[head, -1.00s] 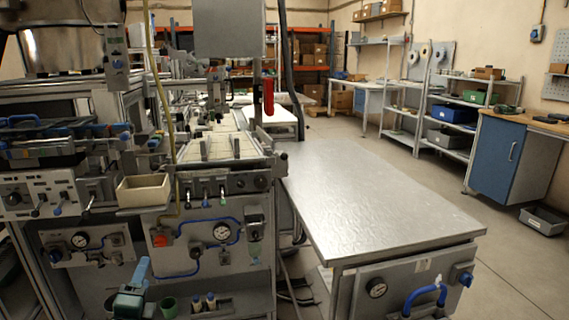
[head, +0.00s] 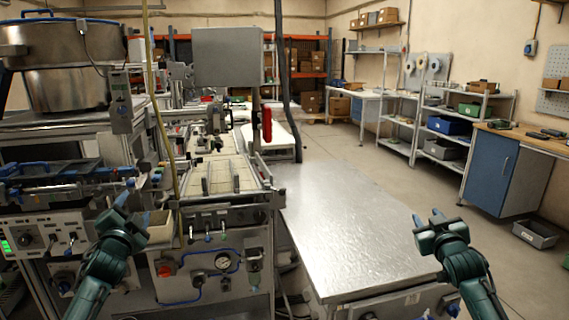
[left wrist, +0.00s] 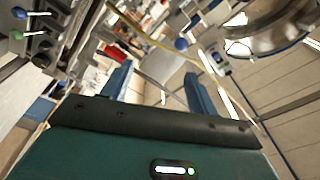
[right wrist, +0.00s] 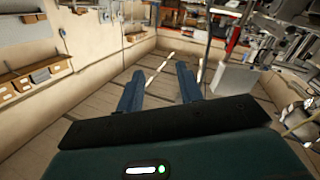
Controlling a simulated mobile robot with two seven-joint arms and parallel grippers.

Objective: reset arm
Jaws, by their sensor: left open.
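My left gripper (head: 134,210) is raised at the lower left of the head view, in front of the machine and close to a beige bin (head: 160,232) in the picture. Its two blue fingers stand apart with nothing between them in the left wrist view (left wrist: 158,85). My right gripper (head: 428,216) is raised at the lower right, in front of the steel table's right side in the picture. Its fingers also stand apart and empty in the right wrist view (right wrist: 158,85). Neither gripper visibly touches anything.
The bare steel table (head: 350,230) fills the middle. The machine with its panels and gauge (head: 222,261) stands at the left. A blue cabinet (head: 488,172), shelves and a grey bin (head: 535,234) are at the right. White reels (head: 421,66) hang at the back wall.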

